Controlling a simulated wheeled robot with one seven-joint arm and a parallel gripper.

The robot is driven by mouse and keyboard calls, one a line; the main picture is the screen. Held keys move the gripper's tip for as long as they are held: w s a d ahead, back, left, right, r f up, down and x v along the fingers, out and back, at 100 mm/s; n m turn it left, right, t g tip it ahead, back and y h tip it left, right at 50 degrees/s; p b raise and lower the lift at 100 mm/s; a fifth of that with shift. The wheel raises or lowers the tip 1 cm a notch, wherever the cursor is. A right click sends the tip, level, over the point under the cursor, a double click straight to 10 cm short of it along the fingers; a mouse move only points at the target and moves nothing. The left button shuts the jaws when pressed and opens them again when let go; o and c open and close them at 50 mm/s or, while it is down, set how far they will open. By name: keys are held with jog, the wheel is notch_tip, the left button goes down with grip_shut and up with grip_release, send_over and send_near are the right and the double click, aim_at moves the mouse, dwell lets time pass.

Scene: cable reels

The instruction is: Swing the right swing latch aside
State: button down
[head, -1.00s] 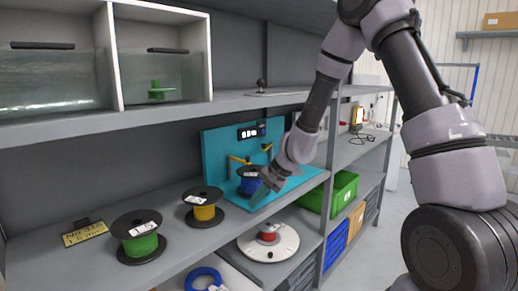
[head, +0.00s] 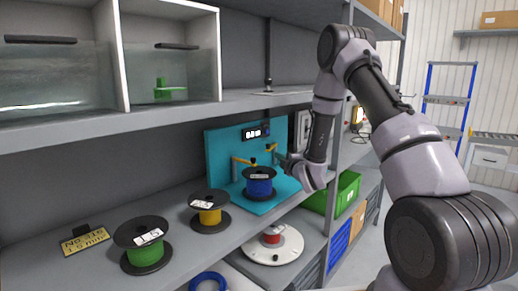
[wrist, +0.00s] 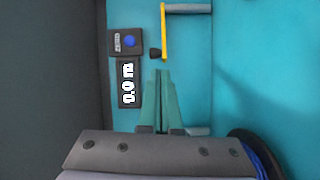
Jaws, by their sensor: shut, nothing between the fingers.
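The right swing latch (head: 271,148) is a yellow arm on a grey post, on the teal stand (head: 218,150) behind the blue reel (head: 259,181). In the wrist view its yellow arm (wrist: 163,30) shows at the top centre, with a black knob (wrist: 155,54) at its near end. The left swing latch (head: 243,161) is also yellow, left of it. My gripper (head: 280,160) is near the right latch. In the wrist view my gripper's fingertips (wrist: 163,72) are together and empty, just below the knob; I cannot tell whether they touch it.
A display (head: 256,133) reading 0.0 m is on the stand. A yellow reel (head: 209,208) and a green reel (head: 146,243) stand to the left on the shelf. The upper shelf (head: 260,99) runs overhead. A grey upright (head: 331,165) is at the right.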

jog(key=shift+n+y, duration=0.7)
jog(key=x, duration=0.5)
jog(key=a+x, duration=0.1)
jog(key=x, duration=0.4)
jog(key=shift+s+r, duration=0.1)
jog(key=shift+r, duration=0.15)
